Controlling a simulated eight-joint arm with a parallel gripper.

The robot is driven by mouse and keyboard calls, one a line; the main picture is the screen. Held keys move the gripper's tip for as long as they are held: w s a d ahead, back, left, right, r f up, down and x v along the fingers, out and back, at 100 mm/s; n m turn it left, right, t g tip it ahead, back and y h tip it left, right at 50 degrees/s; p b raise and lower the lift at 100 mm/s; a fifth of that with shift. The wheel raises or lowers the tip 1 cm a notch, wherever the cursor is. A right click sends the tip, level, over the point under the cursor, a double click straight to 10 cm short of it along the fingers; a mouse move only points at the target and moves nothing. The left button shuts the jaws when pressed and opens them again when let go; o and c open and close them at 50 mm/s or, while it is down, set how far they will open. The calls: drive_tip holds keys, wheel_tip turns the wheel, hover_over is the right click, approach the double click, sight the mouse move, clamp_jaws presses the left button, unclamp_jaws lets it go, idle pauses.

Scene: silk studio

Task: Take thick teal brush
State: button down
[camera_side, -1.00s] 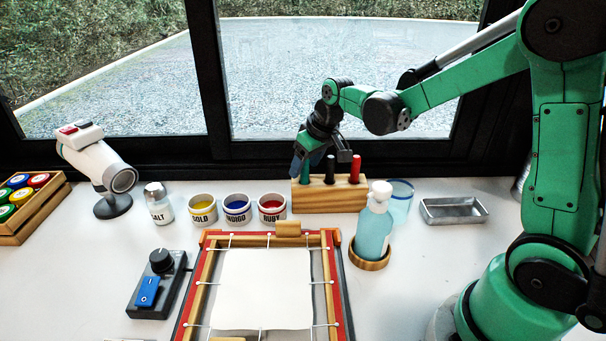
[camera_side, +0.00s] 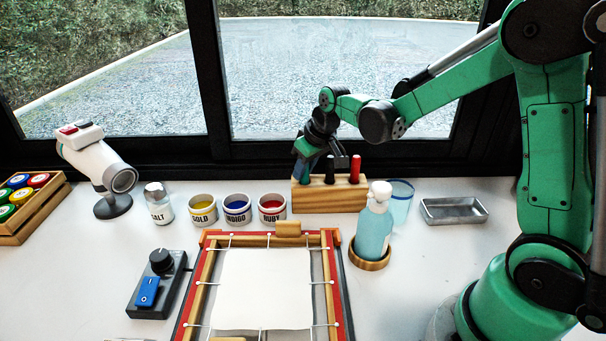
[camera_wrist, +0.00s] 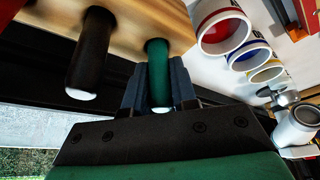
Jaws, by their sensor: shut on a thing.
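The thick teal brush (camera_wrist: 158,75) stands in the wooden brush block, and its handle shows between my fingers in the wrist view. My gripper (camera_wrist: 160,92) is shut on this handle. In the side view my gripper (camera_side: 303,166) is at the left end of the wooden block (camera_side: 338,196) and mostly hides the teal brush. The brush's lower end is hidden in the block. A black brush (camera_side: 329,170) and a red brush (camera_side: 355,169) stand in the same block to the right. The black one is close beside my gripper in the wrist view (camera_wrist: 91,52).
Pots of gold (camera_side: 203,210), indigo (camera_side: 237,209) and ruby (camera_side: 271,209) stand left of the block. A soap bottle (camera_side: 374,230) and a glass (camera_side: 400,203) stand close at its right front. The stretched silk frame (camera_side: 262,288) lies in front. The window is behind.

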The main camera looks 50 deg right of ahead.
drive_tip(key=shift+r, duration=0.1)
wheel_tip(320, 180, up, 20)
idle(0.5)
